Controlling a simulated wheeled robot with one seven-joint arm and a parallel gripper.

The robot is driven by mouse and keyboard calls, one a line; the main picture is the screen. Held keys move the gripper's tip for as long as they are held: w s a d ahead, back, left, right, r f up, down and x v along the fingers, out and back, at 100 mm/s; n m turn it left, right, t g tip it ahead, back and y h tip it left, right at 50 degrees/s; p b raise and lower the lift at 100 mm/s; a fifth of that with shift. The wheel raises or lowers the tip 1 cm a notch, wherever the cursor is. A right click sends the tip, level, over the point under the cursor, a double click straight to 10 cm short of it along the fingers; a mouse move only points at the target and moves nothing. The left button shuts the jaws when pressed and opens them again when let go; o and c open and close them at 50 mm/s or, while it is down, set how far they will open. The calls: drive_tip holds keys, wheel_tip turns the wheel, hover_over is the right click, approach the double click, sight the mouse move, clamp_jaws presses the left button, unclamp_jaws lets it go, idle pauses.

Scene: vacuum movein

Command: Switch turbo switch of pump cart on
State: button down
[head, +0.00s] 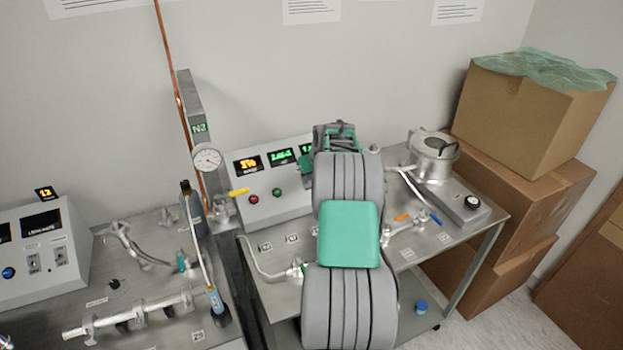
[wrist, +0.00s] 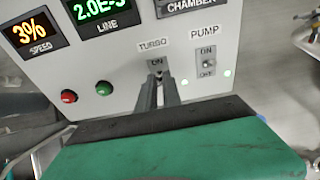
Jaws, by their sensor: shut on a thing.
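The pump cart's control box (head: 275,208) stands on the steel cart, its sloped panel partly hidden behind my arm. In the wrist view, the turbo switch (wrist: 157,73) sits under a TURBO label with ON printed above it. My gripper (wrist: 157,86) is shut on the turbo switch; its two narrow fingers cover most of the lever. The pump switch (wrist: 208,65) is just to the right, with small lit green lamps near it. In the head view my gripper (head: 335,135) is at the panel, fingertips hidden.
A red button (wrist: 69,97) and a green button (wrist: 104,88) lie left of the fingers. A yellow-handled valve (head: 239,192) is left of the box. A metal chamber (head: 433,155) stands right, cardboard boxes (head: 535,115) beyond. Another bench (head: 150,285) is at left.

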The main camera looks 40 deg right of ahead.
drive_tip(key=shift+w+d+r+g+y, duration=0.15)
drive_tip(key=shift+w+g, duration=0.15)
drive_tip(key=shift+g, duration=0.35)
drive_tip(key=shift+w+d+r+g+y, duration=0.15)
drive_tip(key=shift+w+g, duration=0.1)
drive_tip(key=shift+g, duration=0.4)
drive_tip(key=shift+a+f, duration=0.1)
drive_tip(key=shift+a, duration=0.05)
drive_tip(key=c, duration=1.5)
unclamp_jaws()
drive_tip(key=b+v, duration=0.1)
drive_tip(key=v, duration=0.6)
drive_tip(key=shift+s+r, duration=0.1)
drive_tip(key=shift+r, duration=0.3)
